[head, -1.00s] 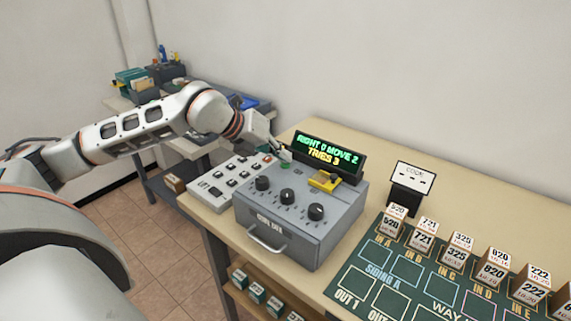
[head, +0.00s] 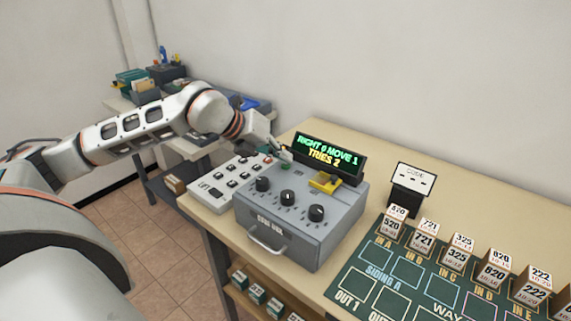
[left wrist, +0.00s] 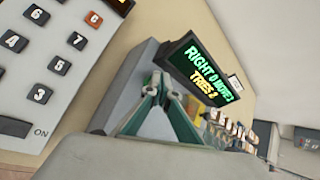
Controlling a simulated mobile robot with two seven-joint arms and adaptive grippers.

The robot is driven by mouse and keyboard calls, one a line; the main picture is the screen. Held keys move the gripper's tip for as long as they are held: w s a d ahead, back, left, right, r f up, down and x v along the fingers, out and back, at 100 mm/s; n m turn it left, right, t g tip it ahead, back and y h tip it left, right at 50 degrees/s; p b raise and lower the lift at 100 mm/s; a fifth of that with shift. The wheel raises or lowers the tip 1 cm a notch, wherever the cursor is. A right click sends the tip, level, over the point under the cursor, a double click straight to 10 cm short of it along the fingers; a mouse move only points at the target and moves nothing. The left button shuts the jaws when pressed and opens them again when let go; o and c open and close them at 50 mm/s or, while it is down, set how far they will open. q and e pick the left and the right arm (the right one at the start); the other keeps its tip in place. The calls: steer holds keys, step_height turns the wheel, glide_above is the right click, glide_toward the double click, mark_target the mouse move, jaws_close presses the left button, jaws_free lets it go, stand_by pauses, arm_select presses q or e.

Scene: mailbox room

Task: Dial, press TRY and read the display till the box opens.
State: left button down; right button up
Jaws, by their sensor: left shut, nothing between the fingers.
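The grey box (head: 300,238) stands on the table with three black dials, left (head: 263,184), middle (head: 288,197) and right (head: 316,213). Its display (head: 329,155) reads RIGHT 0 MOVE 1, TRIES 2; it also shows in the left wrist view (left wrist: 206,72). A yellow piece (head: 326,182) lies on the box top. My left gripper (head: 284,155) is shut and empty at the back left of the box top, over a green button that it largely hides; I cannot tell if they touch. The left wrist view shows its closed fingers (left wrist: 160,84). My right gripper is out of view.
A grey number keypad (head: 230,180) lies left of the box. A CODE card on a black stand (head: 407,200) is behind right. Several numbered blocks (head: 456,258) stand on a green board (head: 350,284) at right. A side table with bins stands behind the left arm.

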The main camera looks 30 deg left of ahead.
mark_target(283, 165)
arm_select(q)
steer(key=shift+r, duration=0.55)
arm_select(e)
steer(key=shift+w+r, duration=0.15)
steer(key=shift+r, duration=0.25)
arm_select(q)
steer(key=shift+r+p, duration=0.15)
steer(key=shift+p, duration=0.15)
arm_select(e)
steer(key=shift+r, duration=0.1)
arm_select(q)
steer(key=shift+r+p, duration=1.45)
steer(key=shift+r, duration=1)
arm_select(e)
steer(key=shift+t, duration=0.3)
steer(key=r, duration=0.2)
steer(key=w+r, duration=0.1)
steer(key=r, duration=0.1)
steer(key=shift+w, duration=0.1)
arm_select(q)
steer(key=shift+f, duration=0.1)
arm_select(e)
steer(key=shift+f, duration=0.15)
